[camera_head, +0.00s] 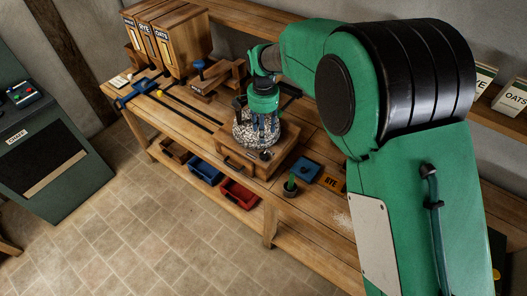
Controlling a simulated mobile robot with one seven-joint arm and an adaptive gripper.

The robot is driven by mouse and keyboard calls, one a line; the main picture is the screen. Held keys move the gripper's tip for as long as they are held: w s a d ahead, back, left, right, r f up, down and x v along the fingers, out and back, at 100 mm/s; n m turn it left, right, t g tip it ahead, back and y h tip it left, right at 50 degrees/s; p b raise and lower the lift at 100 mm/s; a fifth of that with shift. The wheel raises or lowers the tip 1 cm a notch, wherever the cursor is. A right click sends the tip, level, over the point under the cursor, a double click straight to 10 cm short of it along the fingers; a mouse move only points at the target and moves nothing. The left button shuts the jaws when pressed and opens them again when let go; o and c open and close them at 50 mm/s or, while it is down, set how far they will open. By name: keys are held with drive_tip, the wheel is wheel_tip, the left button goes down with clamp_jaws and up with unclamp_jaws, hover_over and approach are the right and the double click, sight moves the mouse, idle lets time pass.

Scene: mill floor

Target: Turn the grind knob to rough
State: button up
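The mill stands on the wooden bench, with a speckled grey round body on a wooden base (283,157) that has a dark drawer handle. My gripper (257,130) points down over the speckled body, its dark fingers close to it. I cannot tell whether the fingers touch the mill or are open or shut. A small dark part with a pale mark (265,155) sits low on the mill's front. No grind knob or rough marking can be made out for certain; my gripper covers the top of the mill.
Wooden grain bins (173,40) stand at the bench's back left, near a blue knob (200,64). Blue (204,169) and red (239,193) trays sit on the lower shelf. The tiled floor is clear.

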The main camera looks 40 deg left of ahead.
sight(263, 154)
idle(0.3)
wheel_tip(263, 154, down, 14)
drive_tip(key=shift+r, duration=0.15)
idle(0.6)
drive_tip(key=c, duration=1.2)
